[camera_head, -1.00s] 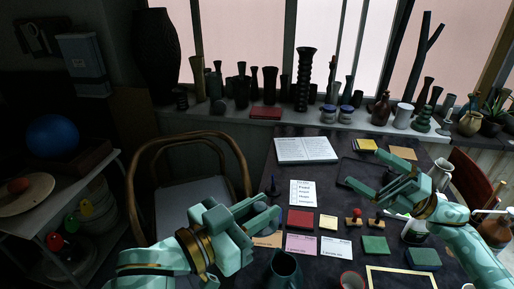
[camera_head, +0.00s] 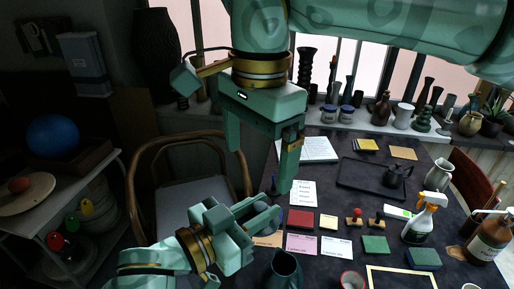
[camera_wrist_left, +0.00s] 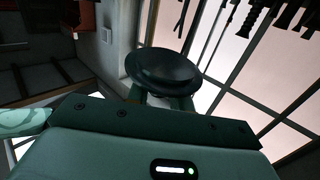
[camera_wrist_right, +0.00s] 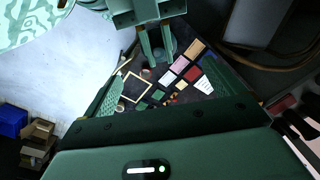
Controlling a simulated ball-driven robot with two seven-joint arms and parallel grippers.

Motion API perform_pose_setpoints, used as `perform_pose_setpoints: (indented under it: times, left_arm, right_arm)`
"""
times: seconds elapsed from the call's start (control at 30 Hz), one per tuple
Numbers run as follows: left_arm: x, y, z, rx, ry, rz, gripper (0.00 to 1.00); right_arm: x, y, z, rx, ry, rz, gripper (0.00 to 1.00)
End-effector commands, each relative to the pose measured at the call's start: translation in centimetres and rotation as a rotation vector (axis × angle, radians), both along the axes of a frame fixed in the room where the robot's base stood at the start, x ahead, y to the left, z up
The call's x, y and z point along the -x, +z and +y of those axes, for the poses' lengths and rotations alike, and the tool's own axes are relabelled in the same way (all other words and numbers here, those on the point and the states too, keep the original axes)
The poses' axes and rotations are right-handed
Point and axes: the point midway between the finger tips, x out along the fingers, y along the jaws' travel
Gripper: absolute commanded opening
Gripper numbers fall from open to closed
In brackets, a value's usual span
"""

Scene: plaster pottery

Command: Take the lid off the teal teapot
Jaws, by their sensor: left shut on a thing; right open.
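A dark teal vessel (camera_head: 285,268) with an open-looking top stands at the front edge of the table, cut off by the picture's bottom. My left gripper (camera_head: 262,214) is shut on a dark round lid (camera_head: 268,222), just above and left of this vessel and apart from it. The lid's disc (camera_wrist_left: 163,68) fills the middle of the left wrist view. My right gripper (camera_head: 260,168) is raised close to the head camera, open and empty, fingers down. A small dark teapot (camera_head: 398,174) stands on a black tray (camera_head: 360,185) at the right.
Cards, a red block (camera_head: 300,220), stamps and sponges (camera_head: 422,258) cover the table's middle. A spray bottle (camera_head: 420,222) and a brown bottle (camera_head: 490,240) stand at the right. A chair (camera_head: 185,195) is left of the table.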

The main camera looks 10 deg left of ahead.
Motion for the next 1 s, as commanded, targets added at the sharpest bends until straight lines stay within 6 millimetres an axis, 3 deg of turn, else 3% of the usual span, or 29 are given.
perform_pose_setpoints:
  times: [0.17,0.6,0.8,1.0]
  left_arm:
    - [0.0,0.0,0.0,0.000,0.000,0.000,0.00]
    - [0.0,0.0,0.0,0.000,0.000,0.000,0.00]
    - [0.0,0.0,0.0,0.000,0.000,0.000,0.00]
    - [0.0,0.0,0.0,0.000,0.000,0.000,0.00]
  right_arm:
    - [-0.1,-1.9,-0.1,0.019,0.007,-0.015,0.94]
    - [-0.3,-10.3,0.1,0.014,0.005,-0.012,0.94]
    - [-0.3,-11.7,0.1,0.012,0.004,-0.015,0.94]
    - [-0.3,-11.8,0.1,0.012,0.004,-0.015,0.94]
